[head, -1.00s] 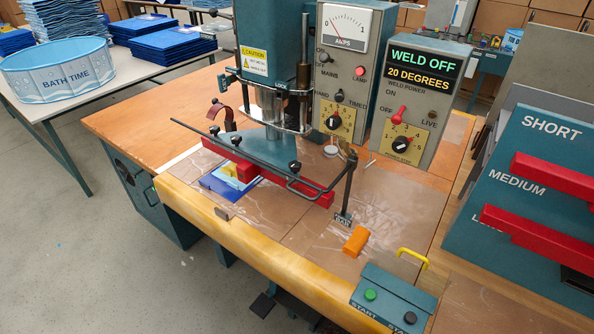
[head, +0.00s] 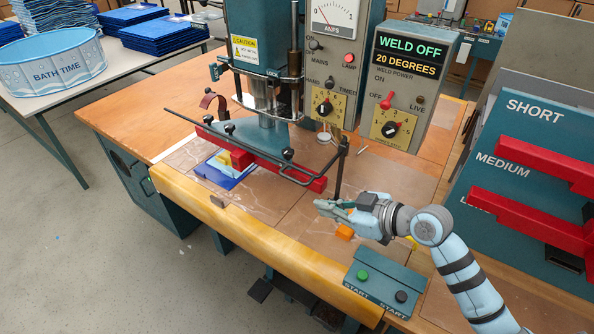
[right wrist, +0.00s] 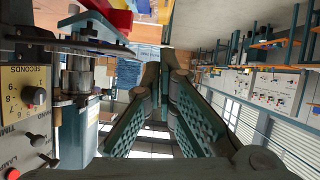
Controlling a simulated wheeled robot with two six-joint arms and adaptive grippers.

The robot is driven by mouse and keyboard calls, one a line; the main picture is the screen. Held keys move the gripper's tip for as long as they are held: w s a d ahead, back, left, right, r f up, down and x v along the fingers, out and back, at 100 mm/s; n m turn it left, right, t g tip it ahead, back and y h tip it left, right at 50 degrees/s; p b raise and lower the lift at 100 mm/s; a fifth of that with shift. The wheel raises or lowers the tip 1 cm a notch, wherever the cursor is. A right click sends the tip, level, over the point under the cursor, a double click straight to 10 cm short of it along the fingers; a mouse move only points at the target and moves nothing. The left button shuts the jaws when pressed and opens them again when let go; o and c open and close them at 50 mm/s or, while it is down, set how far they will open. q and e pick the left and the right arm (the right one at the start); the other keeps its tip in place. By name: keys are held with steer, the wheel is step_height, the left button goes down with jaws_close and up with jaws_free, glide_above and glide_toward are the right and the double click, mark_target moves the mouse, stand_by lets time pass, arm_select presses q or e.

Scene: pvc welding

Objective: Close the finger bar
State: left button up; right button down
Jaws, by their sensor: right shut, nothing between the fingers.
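The finger bar (head: 205,132) is a thin dark rod with black knobs, running slantwise along the front of the welding press. Its looped right end (head: 290,177) lies by the red bar (head: 316,184), close to a dark upright post (head: 340,168). My right gripper (head: 320,206) comes in from the right, shut and empty, in front of the post and hiding its foot. It appears apart from the finger bar. The right wrist view shows its fingertips (right wrist: 165,72) together, with part of the red bar (right wrist: 112,16) at the top. My left gripper is out of view.
Blue and yellow pieces (head: 222,172) lie under the red bar. An orange block (head: 344,232) is partly behind my gripper. The start-button box (head: 378,283) sits at the bench's front edge. A rack with red bars (head: 530,160) stands at the right.

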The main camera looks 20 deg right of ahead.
steer(key=w+d+r+t+y, duration=0.1)
steer(key=w+d+r+t, duration=0.1)
steer(key=w+r, duration=0.4)
steer(key=p, duration=0.2)
glide_above(297, 182)
steer(key=f, duration=0.2)
step_height(297, 182, down, 2)
steer(key=shift+f+n+b, duration=0.1)
steer(key=shift+n+b, duration=0.2)
steer(key=shift+b, duration=0.1)
steer(key=shift+d+f, duration=0.15)
steer(key=shift+f, duration=0.35)
